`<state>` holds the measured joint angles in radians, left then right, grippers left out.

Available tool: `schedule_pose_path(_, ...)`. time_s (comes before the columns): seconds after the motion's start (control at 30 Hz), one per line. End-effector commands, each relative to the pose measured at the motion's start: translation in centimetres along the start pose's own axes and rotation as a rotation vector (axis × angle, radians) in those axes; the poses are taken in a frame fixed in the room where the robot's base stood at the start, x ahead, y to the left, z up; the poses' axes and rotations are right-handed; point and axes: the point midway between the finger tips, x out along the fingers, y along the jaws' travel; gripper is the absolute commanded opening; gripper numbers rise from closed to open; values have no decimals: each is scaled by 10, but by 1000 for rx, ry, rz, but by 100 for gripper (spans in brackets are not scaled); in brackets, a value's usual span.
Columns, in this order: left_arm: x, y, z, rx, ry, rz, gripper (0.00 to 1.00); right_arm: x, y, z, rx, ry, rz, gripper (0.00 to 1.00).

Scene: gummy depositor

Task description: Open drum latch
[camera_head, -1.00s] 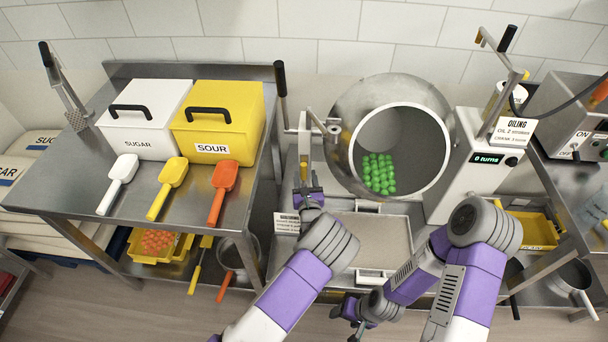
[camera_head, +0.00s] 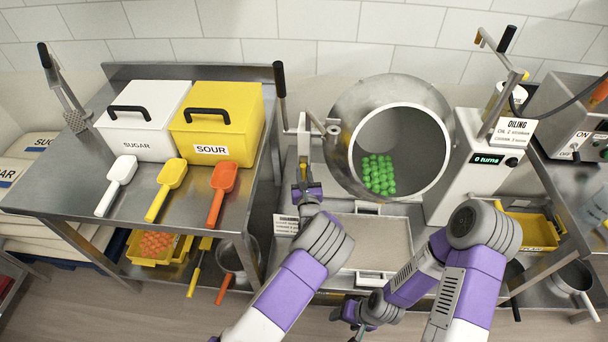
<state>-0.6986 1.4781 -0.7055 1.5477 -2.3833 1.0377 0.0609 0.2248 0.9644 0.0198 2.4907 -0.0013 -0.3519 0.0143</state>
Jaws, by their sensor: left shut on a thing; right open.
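The steel drum (camera_head: 352,112) stands behind the tray with its round mouth facing me, several green gummies (camera_head: 378,174) inside. At its left is a metal post and lever assembly with a black-handled lever (camera_head: 280,82). A small yellow latch handle (camera_head: 303,161) hangs low on this assembly. My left gripper (camera_head: 303,177) is at the yellow handle and shut on it; its fingertips are small and partly hidden. My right gripper (camera_head: 343,314) is open and empty, low in front of the tray, away from the drum.
A shallow tray (camera_head: 398,212) lies below the drum. A white control box (camera_head: 468,165) reading "0 turns" stands right of it. The table at left holds the sugar bin (camera_head: 142,120), sour bin (camera_head: 216,120) and several scoops.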

Motion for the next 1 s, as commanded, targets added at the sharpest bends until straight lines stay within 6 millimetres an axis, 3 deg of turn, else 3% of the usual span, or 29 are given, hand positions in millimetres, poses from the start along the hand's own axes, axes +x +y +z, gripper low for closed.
schedule_pose_path(0.37, -6, 1, -5, -10, -53, 1, 0, 9, 3, 0, 0, 0, 0, 65)
schedule_pose_path(1.0, -42, 8, -28, -94, -479, -2, 0, 70, 26, -3, 0, 0, 0, 65)
